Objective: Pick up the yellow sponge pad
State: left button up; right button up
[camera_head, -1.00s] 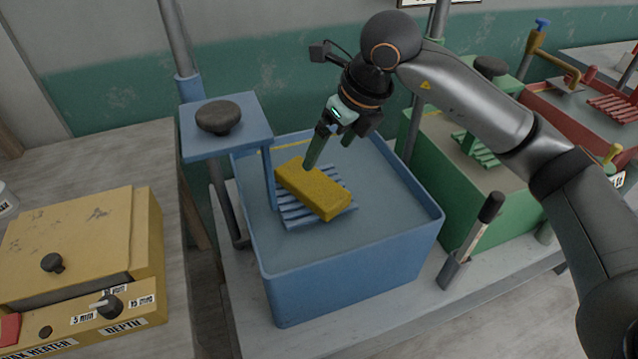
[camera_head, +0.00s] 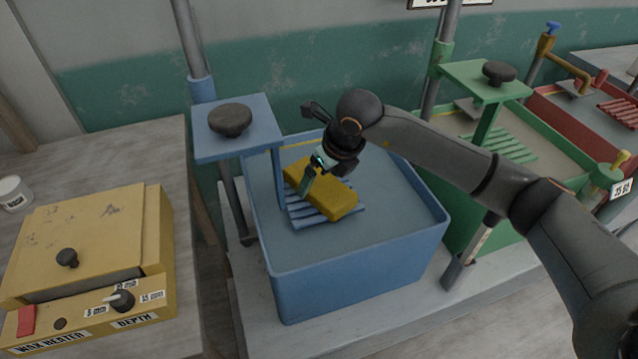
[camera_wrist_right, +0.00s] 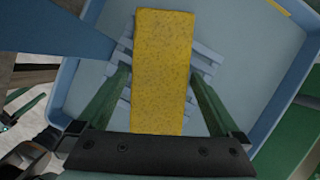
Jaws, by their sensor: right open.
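The yellow sponge pad (camera_head: 322,192) lies on a blue slatted rack (camera_head: 306,213) inside the blue tub (camera_head: 350,262). My right gripper (camera_head: 314,182) is just above the pad in the head view, its near finger overlapping the pad in the picture. In the right wrist view the pad (camera_wrist_right: 162,75) runs lengthwise between the two green fingers of my right gripper (camera_wrist_right: 160,88). The fingers are apart, with a gap on each side of the pad. The wrist and fingers hide part of the pad in the head view.
A blue platform with a dark knob (camera_head: 231,119) overhangs the tub's back left. A green tub (camera_head: 500,205) stands to the right, with a dark-handled tool (camera_head: 470,255) between. A yellow wax heater (camera_head: 85,250) sits on the left table.

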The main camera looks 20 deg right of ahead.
jog(key=shift+f, duration=0.15)
jog(key=c, duration=1.2)
jog(key=shift+c, duration=0.2)
